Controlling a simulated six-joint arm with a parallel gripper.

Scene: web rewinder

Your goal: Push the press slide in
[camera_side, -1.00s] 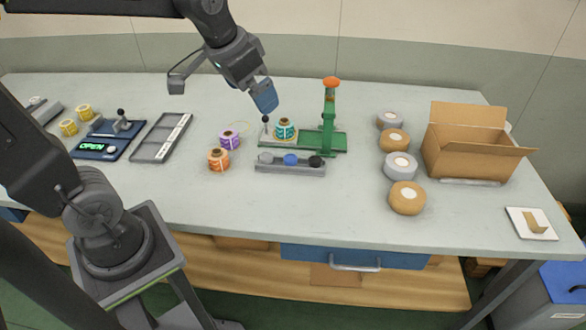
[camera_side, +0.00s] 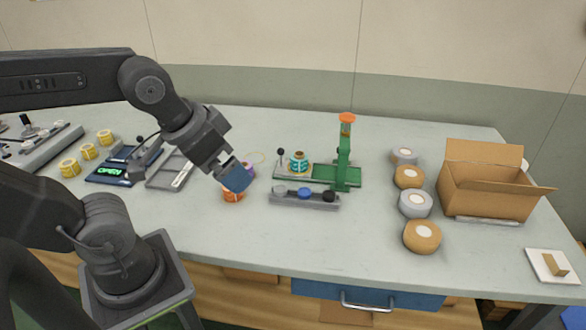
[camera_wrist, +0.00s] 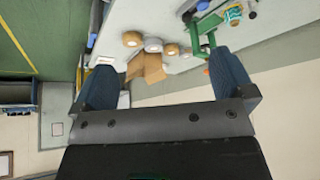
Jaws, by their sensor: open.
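The green press (camera_side: 344,165) stands upright on the bench with an orange top. Its slide (camera_side: 283,172) sticks out to the left of the press column, with a dark-knobbed handle (camera_side: 281,153) at its outer end. A teal spool (camera_side: 299,162) sits on the slide, outside the column. My gripper (camera_side: 236,180) is left of the press, tilted down in front of the orange spool (camera_side: 233,195), and apart from the slide. The wrist view shows its blue fingers (camera_wrist: 163,78) spread and empty, with the press (camera_wrist: 206,38) near the right finger. The purple spool is partly hidden behind my gripper.
A grey rack (camera_side: 304,200) with round caps lies in front of the press. Several tape rolls (camera_side: 415,203) and an open cardboard box (camera_side: 489,190) stand to the right. A grey tray (camera_side: 172,174) and a device reading OPEN (camera_side: 108,172) lie to the left.

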